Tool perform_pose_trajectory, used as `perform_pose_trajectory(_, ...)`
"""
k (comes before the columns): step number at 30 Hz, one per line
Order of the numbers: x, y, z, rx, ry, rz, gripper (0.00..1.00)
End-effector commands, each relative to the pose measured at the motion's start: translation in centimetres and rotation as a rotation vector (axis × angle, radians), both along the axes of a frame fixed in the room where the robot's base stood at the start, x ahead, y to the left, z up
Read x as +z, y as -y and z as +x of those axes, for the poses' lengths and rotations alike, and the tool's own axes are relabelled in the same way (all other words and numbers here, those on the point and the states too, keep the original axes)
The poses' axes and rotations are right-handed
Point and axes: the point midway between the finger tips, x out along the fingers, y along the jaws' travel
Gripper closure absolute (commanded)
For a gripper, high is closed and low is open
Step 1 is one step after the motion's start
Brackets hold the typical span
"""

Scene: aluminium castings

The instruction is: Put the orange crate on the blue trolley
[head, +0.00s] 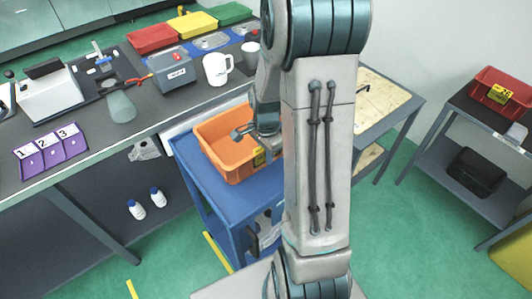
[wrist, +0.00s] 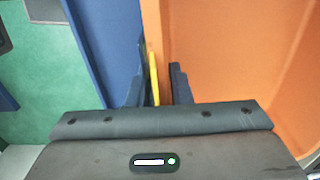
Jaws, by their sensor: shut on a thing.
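The orange crate (head: 238,170) is over the top of the blue trolley (head: 232,203), upright and seemingly empty. It looks to rest on the trolley top, but I cannot tell whether a small gap is left. My gripper (head: 259,146) is at the crate's near right wall, partly hidden behind my arm. In the wrist view my gripper (wrist: 160,88) is shut on the wall of the crate (wrist: 235,60), with a yellow label edge between the fingers. The blue trolley (wrist: 108,45) shows left of that wall. My arm hides the trolley's right part.
A grey workbench (head: 95,165) stands behind and left, holding a white mug (head: 217,69), coloured bins and purple number cards (head: 50,151). A wooden-topped table (head: 385,103) stands right of my arm. A grey shelf with a red bin (head: 500,92) is far right. Green floor lies between.

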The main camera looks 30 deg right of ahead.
Motion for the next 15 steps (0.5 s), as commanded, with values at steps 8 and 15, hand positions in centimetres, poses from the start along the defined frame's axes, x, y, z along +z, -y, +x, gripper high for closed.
perform_pose_trajectory(8, -0.04, -0.01, 0.0, 0.0, 0.0, 0.0, 0.6)
perform_pose_trajectory(15, 0.72, 0.01, 0.05, 0.0, 0.002, -0.001, 0.6)
